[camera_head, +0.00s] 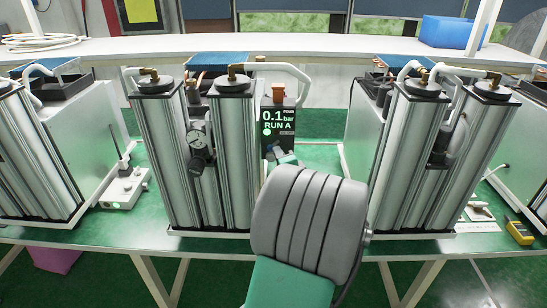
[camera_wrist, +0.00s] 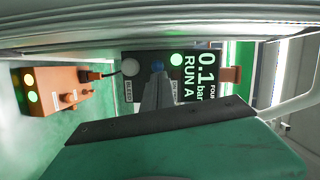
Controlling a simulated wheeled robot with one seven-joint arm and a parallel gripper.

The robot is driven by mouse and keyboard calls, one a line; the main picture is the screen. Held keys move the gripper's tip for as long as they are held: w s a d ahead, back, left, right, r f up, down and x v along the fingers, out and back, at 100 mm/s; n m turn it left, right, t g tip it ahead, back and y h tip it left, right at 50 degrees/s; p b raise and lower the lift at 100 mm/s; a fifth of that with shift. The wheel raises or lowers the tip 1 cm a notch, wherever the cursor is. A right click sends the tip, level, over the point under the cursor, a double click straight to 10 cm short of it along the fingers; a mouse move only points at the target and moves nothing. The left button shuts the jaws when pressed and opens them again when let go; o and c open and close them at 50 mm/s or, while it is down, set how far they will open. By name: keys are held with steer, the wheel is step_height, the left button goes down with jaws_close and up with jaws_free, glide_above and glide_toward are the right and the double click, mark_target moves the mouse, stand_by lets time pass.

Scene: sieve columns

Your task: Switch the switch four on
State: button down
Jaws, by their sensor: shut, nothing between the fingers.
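The switch four unit (camera_head: 279,118) is a dark panel marked FOUR, reading "0.1 bar RUN A", beside the left-centre pair of columns. It also shows, turned sideways, in the wrist view (camera_wrist: 190,68). Its round lamp (camera_wrist: 176,60) is lit green. The fingers partly cover the panel labels. In the head view my arm hides the panel's lower part.
Metal columns (camera_head: 165,150) stand close on the panel's left, and another pair (camera_head: 400,160) stands to the right. An orange box (camera_wrist: 57,92) with lit lamps is left in the wrist view. A white shelf (camera_head: 300,47) crosses above and behind.

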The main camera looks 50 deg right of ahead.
steer(key=s+a+r+b, duration=0.1)
steer(key=s+a, duration=0.3)
steer(key=a, duration=0.6)
steer(key=shift+s+a+b, duration=0.2)
steer(key=shift+a+b, duration=0.15)
steer(key=shift+a, duration=0.05)
steer(key=shift+r, duration=0.1)
steer(key=w+a+f+n+g+y, duration=0.2)
steer(key=w+a+f+n+y, duration=0.2)
steer(key=a+n, duration=0.4)
steer(key=w+a+f+n+g+y, duration=0.1)
steer(key=w+a+f+n+y, duration=0.3)
steer(key=a, duration=0.7)
steer(key=s+a+f+n+g+y, duration=0.1)
steer(key=s+a+n+g+y, duration=0.1)
steer(key=s+a+n+g, duration=0.5)
steer(key=s+a+n, duration=0.3)
steer(key=a, duration=0.3)
steer(key=shift+s+n, duration=0.3)
steer(key=shift+n, duration=0.1)
steer(key=shift+a+f, duration=0.1)
